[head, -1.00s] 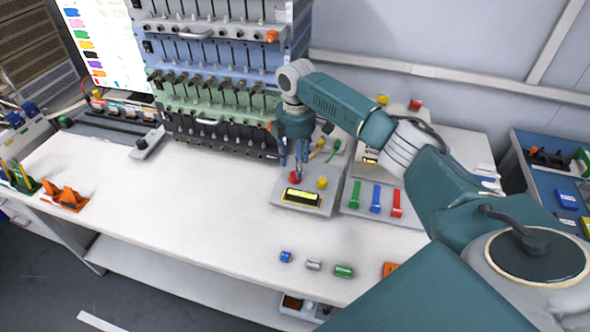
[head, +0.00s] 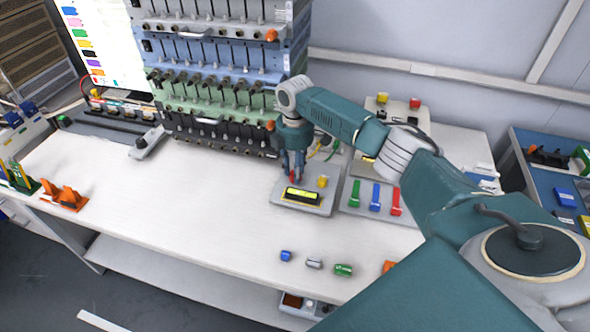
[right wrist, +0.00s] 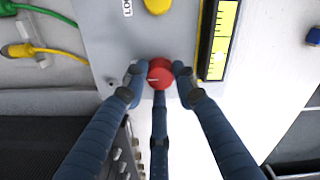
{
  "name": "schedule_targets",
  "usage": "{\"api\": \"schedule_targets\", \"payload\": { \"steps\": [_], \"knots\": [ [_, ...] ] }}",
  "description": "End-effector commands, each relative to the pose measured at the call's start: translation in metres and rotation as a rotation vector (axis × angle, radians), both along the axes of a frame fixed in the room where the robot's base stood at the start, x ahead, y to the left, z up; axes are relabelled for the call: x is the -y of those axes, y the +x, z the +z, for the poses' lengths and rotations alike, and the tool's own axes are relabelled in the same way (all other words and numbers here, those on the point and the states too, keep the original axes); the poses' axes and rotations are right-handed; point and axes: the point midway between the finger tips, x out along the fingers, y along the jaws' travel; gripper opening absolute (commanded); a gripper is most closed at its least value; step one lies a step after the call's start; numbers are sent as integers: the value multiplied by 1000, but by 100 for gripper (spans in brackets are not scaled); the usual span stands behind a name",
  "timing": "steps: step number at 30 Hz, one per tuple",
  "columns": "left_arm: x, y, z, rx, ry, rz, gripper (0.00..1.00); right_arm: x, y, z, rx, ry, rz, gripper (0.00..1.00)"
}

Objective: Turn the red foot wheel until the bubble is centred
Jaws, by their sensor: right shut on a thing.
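The red foot wheel (right wrist: 160,73) sits on the grey levelling unit (head: 317,206) on the white bench. My left gripper is not in view.
A yellow knob (head: 323,182) is on the same unit. Green, blue and red levers (head: 375,197) stand on a panel to the right. A rack of cell channels (head: 215,90) rises behind. Small coloured cylinders (head: 314,263) lie near the front edge; the bench's left middle is clear.

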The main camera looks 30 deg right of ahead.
Motion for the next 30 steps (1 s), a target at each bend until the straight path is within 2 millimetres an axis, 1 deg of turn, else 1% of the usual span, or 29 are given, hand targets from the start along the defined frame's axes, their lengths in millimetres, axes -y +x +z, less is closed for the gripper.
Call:
{"api": "schedule_targets", "payload": {
  "steps": [5,11,21,30],
  "knots": [
    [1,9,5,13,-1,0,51,-1,0,1,-1,3,-27,1],
    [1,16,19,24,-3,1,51,-2,0,3,-2,4,-118,1],
    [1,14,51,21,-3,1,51,-3,-1,4,-4,5,-412,1],
    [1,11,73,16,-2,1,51,-2,0,3,-3,4,-698,1]
  ]
}}
